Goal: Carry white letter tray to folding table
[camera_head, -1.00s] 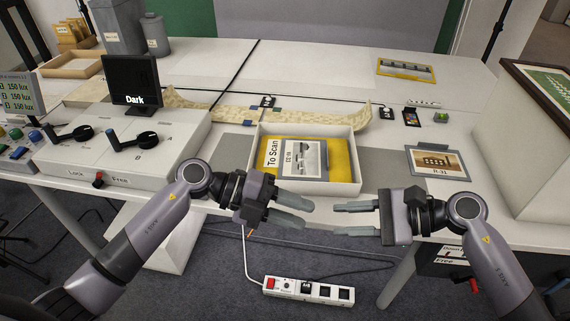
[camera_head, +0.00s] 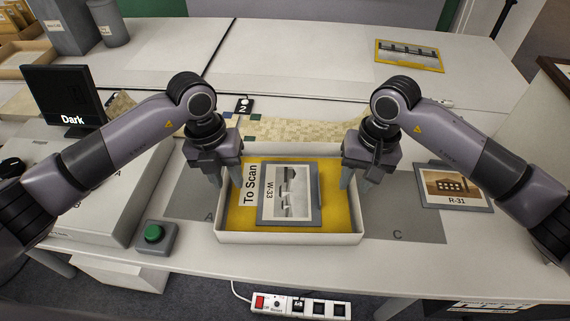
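The white letter tray (camera_head: 290,239) sits on the worktable in front of me. It has a yellow inside marked "To Scan" and holds a grey-framed photo labelled W-33 (camera_head: 289,195). My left gripper (camera_head: 226,182) points down at the tray's left side, its fingers apart. My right gripper (camera_head: 356,184) points down at the right side, its fingers apart near the right wall. Whether the fingers touch the walls cannot be told. The grippers hide parts of both side walls. I cannot pick out a folding table in this view.
A green button box (camera_head: 155,238) stands left of the tray, by the console and the "Dark" screen (camera_head: 65,100). A framed photo R-31 (camera_head: 453,187) lies on the right. A patterned strip (camera_head: 290,129) lies behind the tray. A power strip (camera_head: 300,304) is below the front edge.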

